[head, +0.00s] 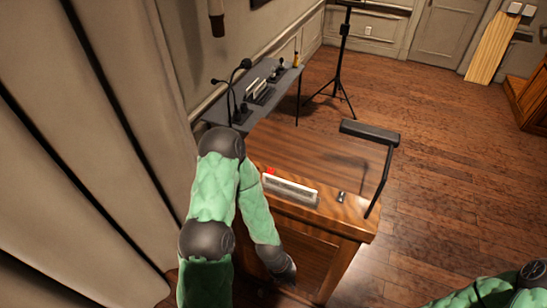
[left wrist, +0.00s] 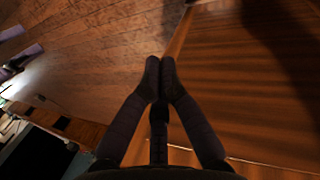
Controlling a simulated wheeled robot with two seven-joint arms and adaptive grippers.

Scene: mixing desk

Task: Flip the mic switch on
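A wooden lectern (head: 325,212) stands in the middle of the head view. On its top are a white slatted panel (head: 290,190), a small red piece (head: 269,171) and a small metallic piece (head: 341,197). I cannot tell whether one of these is the mic switch. Two thin black gooseneck microphones (head: 246,64) stand on the grey desk behind. My left arm reaches down in front of the lectern, with its dark end (head: 284,270) low by the lectern's side. In the left wrist view the left gripper's fingertips (left wrist: 161,70) are together, with nothing visible between them.
The grey desk (head: 262,115) holds small dark devices along the wall. A black padded arm (head: 370,132) rises from the lectern's right side. A tripod stand (head: 342,65) stands at the back. The wooden floor (head: 460,170) to the right is clear.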

